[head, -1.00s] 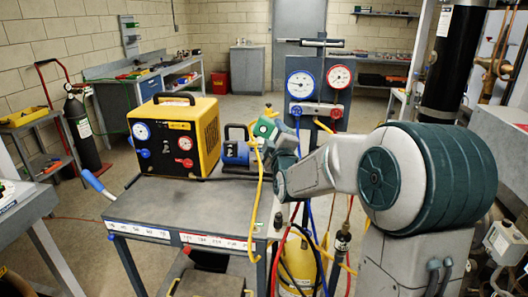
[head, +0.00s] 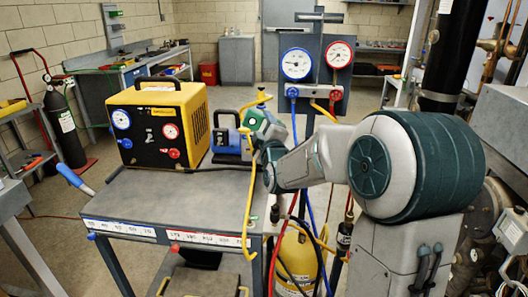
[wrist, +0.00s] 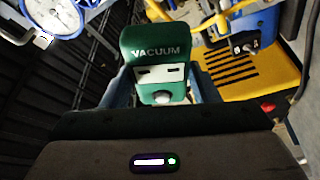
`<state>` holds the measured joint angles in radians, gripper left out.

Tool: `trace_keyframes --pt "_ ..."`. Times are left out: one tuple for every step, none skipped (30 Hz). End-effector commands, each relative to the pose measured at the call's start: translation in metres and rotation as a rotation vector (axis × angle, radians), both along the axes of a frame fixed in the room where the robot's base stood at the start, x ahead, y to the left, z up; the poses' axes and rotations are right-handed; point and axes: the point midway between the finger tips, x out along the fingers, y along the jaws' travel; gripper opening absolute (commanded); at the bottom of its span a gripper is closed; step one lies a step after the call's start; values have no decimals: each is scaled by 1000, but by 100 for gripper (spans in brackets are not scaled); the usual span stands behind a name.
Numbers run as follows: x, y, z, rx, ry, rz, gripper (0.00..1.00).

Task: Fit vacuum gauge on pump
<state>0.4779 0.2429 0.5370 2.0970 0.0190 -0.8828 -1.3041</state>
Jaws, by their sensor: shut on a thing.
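The vacuum gauge (wrist: 161,52), a green block marked VACUUM with a pale lower face, is held between the fingers of my gripper (wrist: 162,92) in the wrist view. In the head view my gripper (head: 266,140) is above the cart's right side, with the green gauge (head: 256,119) at its tip. The blue pump (head: 228,142) with a dark handle stands on the cart, just left of and behind the gauge. The pump also shows in the wrist view (wrist: 248,24) at the upper right. Its fitting is hard to make out behind the gauge and yellow hose.
A yellow and black machine (head: 160,125) stands on the grey cart (head: 185,205), left of the pump. A yellow hose (head: 246,200) hangs over the cart's right edge near my gripper. A manifold with two dials (head: 315,68) stands behind. The cart's front top is clear.

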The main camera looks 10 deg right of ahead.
Motion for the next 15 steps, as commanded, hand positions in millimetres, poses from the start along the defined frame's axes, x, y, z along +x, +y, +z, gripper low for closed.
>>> trace_keyframes --pt "0 0 -13 0 -2 -1 34" --pt "0 -1 -20 0 -2 -1 34" --pt "0 -1 -26 -1 -1 -2 34" --pt "0 -1 -29 -1 -2 -2 34" --pt "0 -2 -35 -1 -2 -3 34" --pt "0 -2 -40 -1 -2 -3 34" --pt "0 -2 -42 -1 -2 -3 34" --pt "0 -2 -44 -1 -2 -3 34" --pt "0 -2 -46 -1 -2 -3 34" --pt "0 -2 -47 -1 -2 -3 34" --pt "0 -2 -48 -1 -2 -3 34" --pt "1 -2 -48 -1 -2 -3 34" --pt "2 -3 -48 0 -2 -3 34" --pt "3 -3 -48 0 -2 -3 34" --pt "5 -4 -47 1 -2 -4 34"
